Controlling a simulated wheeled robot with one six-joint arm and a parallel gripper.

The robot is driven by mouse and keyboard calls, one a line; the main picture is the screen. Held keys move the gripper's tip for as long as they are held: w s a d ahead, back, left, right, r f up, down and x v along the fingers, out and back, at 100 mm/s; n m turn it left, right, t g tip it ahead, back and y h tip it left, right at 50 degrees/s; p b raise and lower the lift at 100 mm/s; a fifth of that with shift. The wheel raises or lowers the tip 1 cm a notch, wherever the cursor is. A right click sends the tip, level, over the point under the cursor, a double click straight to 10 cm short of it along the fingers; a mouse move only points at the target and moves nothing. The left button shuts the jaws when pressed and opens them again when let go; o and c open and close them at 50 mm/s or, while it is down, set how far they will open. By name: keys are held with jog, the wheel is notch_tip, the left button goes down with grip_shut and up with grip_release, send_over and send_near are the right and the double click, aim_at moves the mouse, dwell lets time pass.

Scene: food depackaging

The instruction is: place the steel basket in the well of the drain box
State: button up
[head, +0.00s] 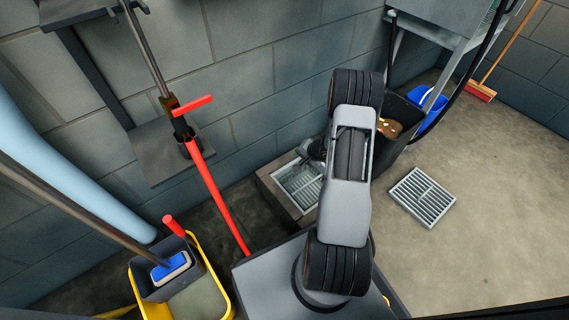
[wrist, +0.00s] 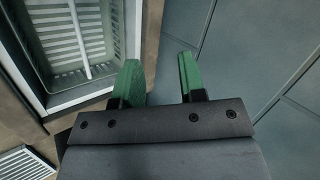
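The steel basket (wrist: 85,38), pale metal with a slotted bottom and a thin bar across it, appears to sit down inside the well of the drain box (wrist: 18,78). In the head view the slatted metal (head: 301,184) shows within the box's rim (head: 279,199), beside the wall; my arm hides its right part. I cannot tell whether the basket is fully seated. My gripper (wrist: 160,82) has green fingers spread apart with nothing between them. Its left finger overlaps the box's right edge in the wrist view. In the head view my gripper (head: 311,150) is partly hidden by my arm.
A loose slatted grate (head: 422,197) lies on the floor to the right. A yellow mop bucket (head: 222,292) and a red pipe (head: 216,195) are to the left.

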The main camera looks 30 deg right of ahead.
jog(key=s+a+r+n+g+y, duration=0.15)
jog(key=a+r+n, duration=0.25)
jog(key=a+r, duration=0.4)
jog(key=s+a+r+n+g, duration=0.25)
jog(key=a+r, duration=0.35)
jog(key=r, duration=0.5)
jog(key=s+a+r+n+h, duration=0.1)
jog(key=s+r+n+h, duration=0.1)
jog(key=s+r, duration=0.2)
jog(key=s+a+r+n+h, duration=0.2)
jog(key=s+r, duration=0.3)
jog(key=s, duration=0.5)
jog(key=shift+a+r+n+h, duration=0.2)
jog(key=shift+n+h, duration=0.25)
jog(key=shift+h, duration=0.3)
jog(key=shift+w, duration=0.1)
notch_tip(320, 180, up, 39)
jog(key=p, duration=3.7)
jog(key=shift+s+a+t, duration=0.2)
jog(key=shift+t, duration=0.1)
